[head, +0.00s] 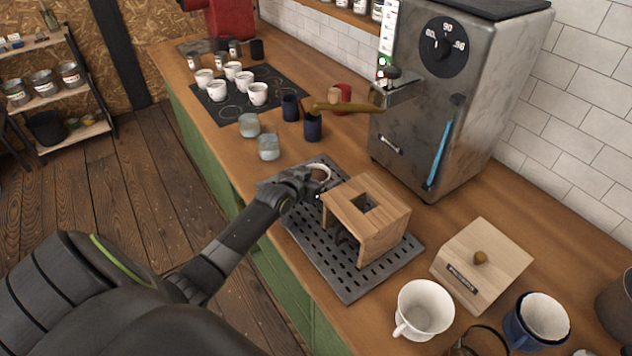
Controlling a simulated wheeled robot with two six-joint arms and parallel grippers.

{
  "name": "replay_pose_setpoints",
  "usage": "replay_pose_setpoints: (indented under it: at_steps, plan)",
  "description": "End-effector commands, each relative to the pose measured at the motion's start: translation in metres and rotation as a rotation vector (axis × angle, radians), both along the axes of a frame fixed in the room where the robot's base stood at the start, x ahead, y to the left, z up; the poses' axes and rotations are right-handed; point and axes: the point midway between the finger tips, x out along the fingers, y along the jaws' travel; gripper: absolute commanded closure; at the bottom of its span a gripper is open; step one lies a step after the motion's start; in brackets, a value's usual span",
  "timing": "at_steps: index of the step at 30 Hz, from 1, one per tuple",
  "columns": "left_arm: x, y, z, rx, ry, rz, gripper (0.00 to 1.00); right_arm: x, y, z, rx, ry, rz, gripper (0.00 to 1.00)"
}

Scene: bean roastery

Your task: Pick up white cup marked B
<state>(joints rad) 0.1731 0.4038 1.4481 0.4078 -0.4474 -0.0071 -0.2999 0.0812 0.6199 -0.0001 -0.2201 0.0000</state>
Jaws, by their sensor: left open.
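Several white cups stand on a dark mat (232,112) at the back left of the counter; one of them is the front right cup (258,94). Any letters on them are too small for me to read, so I cannot tell which is marked B. My left gripper (312,188) is open over the far left part of a slotted metal tray (345,288). A round, pale-rimmed vessel (320,172) shows just behind it, mostly hidden by the gripper. I cannot tell whether they touch. My right gripper is not in view.
A wooden stand (385,207) with a square hole is on the tray. Grey cups (268,148) and dark blue cups (312,128) stand beyond it. The steel machine (450,110) rises behind. A wooden box (482,265) and white dripper (424,308) are at right.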

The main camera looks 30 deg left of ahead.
Motion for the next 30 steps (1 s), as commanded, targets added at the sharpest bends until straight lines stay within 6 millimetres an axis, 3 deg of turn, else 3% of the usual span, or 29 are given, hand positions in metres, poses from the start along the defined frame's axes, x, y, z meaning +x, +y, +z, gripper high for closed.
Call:
replay_pose_setpoints:
  at_steps: [8,21,30]
  plan:
    - [0.0012,-0.0002,-0.0008,-0.001,0.0,0.0,0.04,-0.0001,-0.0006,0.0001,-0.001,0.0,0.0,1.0]
    - [0.001,0.0001,-0.0007,0.0,0.0,0.0,0.62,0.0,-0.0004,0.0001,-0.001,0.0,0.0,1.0]
    - [0.0018,0.0001,0.0041,0.001,-0.004,-0.001,0.64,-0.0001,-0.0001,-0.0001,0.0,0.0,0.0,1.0]
